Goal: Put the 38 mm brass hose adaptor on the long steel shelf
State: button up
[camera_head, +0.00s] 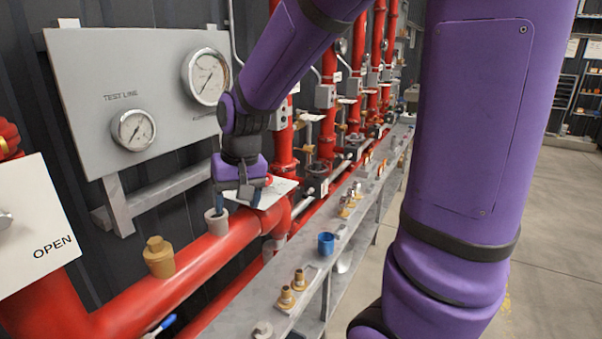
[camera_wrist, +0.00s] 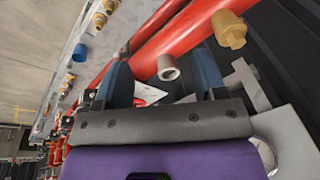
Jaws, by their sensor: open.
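My gripper (camera_head: 238,205) is open, hanging over the red pipe beside a short grey open-ended stub (camera_head: 217,222). In the wrist view the stub (camera_wrist: 168,68) shows between the two dark blue fingers (camera_wrist: 160,60), with nothing held; I cannot tell its exact depth from them. A brass fitting (camera_head: 158,257) with a hexagonal top stands on the pipe left of the stub, and shows in the wrist view (camera_wrist: 228,28). Two brass fittings (camera_head: 293,289) stand on the long steel shelf (camera_head: 318,262). No marking tells which brass piece is the 38 mm adaptor.
A blue cup-shaped piece (camera_head: 326,244) and more brass fittings (camera_head: 348,203) stand along the shelf, with bare patches between. The gauge panel (camera_head: 135,85) and an OPEN sign (camera_head: 40,230) are close to the pipe. Red risers (camera_head: 328,125) stand behind. A white sheet (camera_head: 270,192) is near the gripper.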

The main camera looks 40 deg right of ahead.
jog(key=s+r+n+t, duration=0.1)
jog(key=s+r, duration=0.4)
jog(key=s, duration=0.3)
jog(key=s+d+r+n+t+h, duration=0.1)
jog(key=s+r+n+t, duration=0.1)
jog(key=s+r, duration=0.4)
jog(key=s, duration=0.3)
jog(key=shift+s+d, duration=0.2)
jog(key=shift+d, duration=0.1)
